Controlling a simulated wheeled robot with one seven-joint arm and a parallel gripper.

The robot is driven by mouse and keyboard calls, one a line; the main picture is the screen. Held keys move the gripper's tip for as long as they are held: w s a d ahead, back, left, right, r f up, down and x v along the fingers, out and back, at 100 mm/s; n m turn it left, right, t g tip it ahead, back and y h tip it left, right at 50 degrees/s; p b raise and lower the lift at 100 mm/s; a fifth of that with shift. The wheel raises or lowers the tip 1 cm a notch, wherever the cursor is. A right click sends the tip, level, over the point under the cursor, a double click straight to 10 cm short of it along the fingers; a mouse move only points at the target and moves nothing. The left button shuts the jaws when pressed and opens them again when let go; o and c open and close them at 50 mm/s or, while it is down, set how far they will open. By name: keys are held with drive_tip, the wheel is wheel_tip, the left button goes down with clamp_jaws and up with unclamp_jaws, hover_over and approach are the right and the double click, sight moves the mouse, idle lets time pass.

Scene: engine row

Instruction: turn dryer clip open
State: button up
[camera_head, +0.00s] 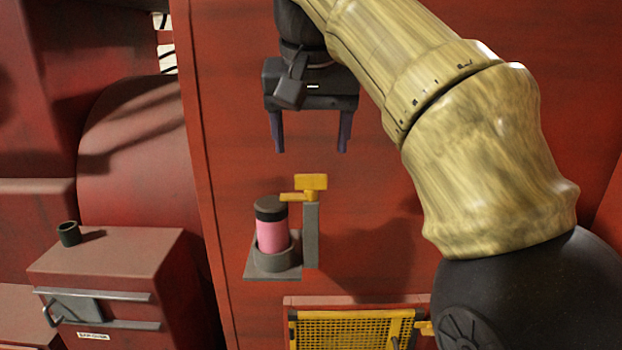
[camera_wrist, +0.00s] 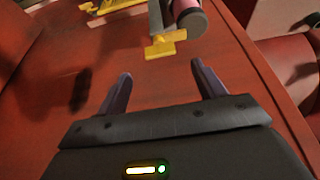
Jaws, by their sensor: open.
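The dryer clip (camera_head: 311,183) is a yellow piece on top of a grey post, with a yellow arm reaching left to the top of the dryer cartridge. The cartridge (camera_head: 271,232) is a pink cylinder with a black cap, standing in a grey round holder on a small shelf against the red panel. My gripper (camera_head: 311,148) is open and empty, pointing down, above the clip and apart from it. In the wrist view the clip (camera_wrist: 165,44) shows beyond and between the fingertips of my gripper (camera_wrist: 163,72), with the cartridge (camera_wrist: 190,18) beside it.
A yellow mesh panel (camera_head: 352,331) in a frame lies below the shelf. A red box (camera_head: 115,270) with metal handles and a small dark cup (camera_head: 69,233) on top stands at the left. The red panel (camera_head: 235,120) around the clip is otherwise clear.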

sight(311, 175)
drive_tip(key=x, duration=0.7)
drive_tip(key=shift+f, duration=0.1)
drive_tip(key=c, duration=1)
